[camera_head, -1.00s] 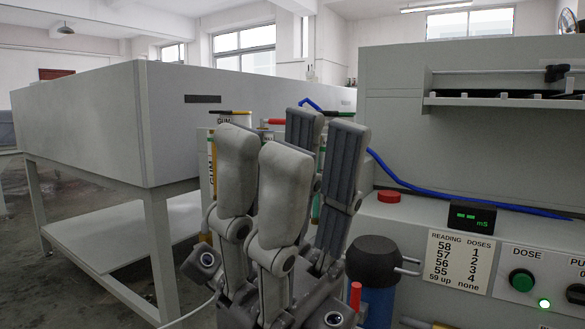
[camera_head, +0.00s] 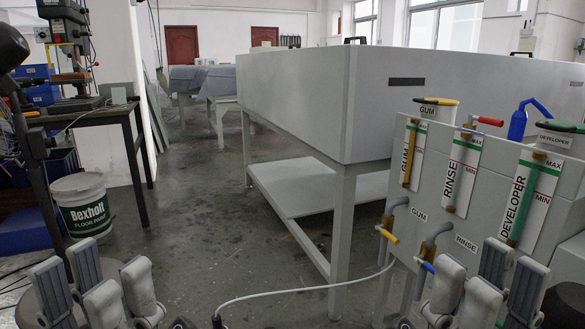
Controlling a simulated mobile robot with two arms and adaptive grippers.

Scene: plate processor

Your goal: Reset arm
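My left gripper (camera_head: 95,287) is at the bottom left of the head view. Its grey fingers point up, stand apart and hold nothing that I can see. My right gripper (camera_head: 488,283) is at the bottom right, in front of the plate processor's tank panel (camera_head: 480,215). Its fingers also point up and stand apart, with nothing seen between them. The lower parts of both grippers are cut off by the picture's bottom edge. I cannot tell whether the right gripper touches the panel.
The large grey cabinet (camera_head: 300,110) on legs stands in the middle. Gum, rinse and developer gauges and small valves (camera_head: 388,236) are on the right. A white hose (camera_head: 300,290) crosses the front. A paint bucket (camera_head: 85,208) and drill press (camera_head: 75,35) are left.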

